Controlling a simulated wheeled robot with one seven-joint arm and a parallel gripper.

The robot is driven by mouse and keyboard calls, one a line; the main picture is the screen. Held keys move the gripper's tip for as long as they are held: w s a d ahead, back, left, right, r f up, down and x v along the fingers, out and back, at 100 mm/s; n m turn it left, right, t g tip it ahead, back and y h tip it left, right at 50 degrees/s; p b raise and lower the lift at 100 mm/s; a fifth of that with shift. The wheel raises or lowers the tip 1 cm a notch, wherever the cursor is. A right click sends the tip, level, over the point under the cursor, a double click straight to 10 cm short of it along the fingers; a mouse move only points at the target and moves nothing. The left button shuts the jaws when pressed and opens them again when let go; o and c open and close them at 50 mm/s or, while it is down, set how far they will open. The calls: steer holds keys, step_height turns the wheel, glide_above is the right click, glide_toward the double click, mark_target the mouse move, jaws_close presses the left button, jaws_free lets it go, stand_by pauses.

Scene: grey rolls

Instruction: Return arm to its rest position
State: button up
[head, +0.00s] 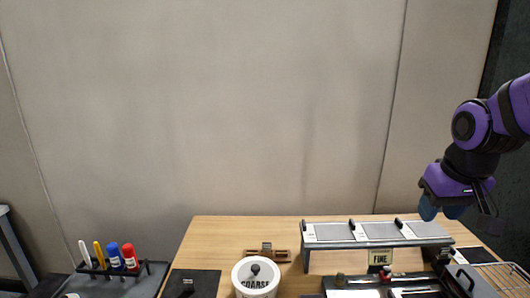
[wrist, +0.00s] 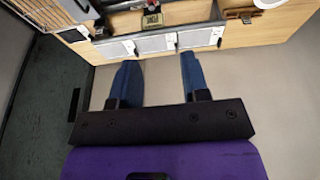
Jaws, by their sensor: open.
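My purple and black arm reaches in from the right in the head view. My gripper (head: 442,212) hangs near the right end of a metal rack, and appears above or in front of it. In the wrist view, the two blue fingers of my gripper (wrist: 158,78) stand apart with nothing between them. The rack (head: 376,243) holds several grey sheets in a row. It also shows beyond the fingertips in the wrist view (wrist: 160,42). A small sign reading FINE (head: 381,258) hangs on the rack's front.
A holder with several markers (head: 112,266) stands at left. The wall area above the table is clear.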

steer(key=s+a+r+t, duration=0.1)
steer(key=s+a+r, duration=0.1)
steer(key=s+r, duration=0.5)
steer(key=s, duration=0.5)
steer(key=shift+t, duration=0.4)
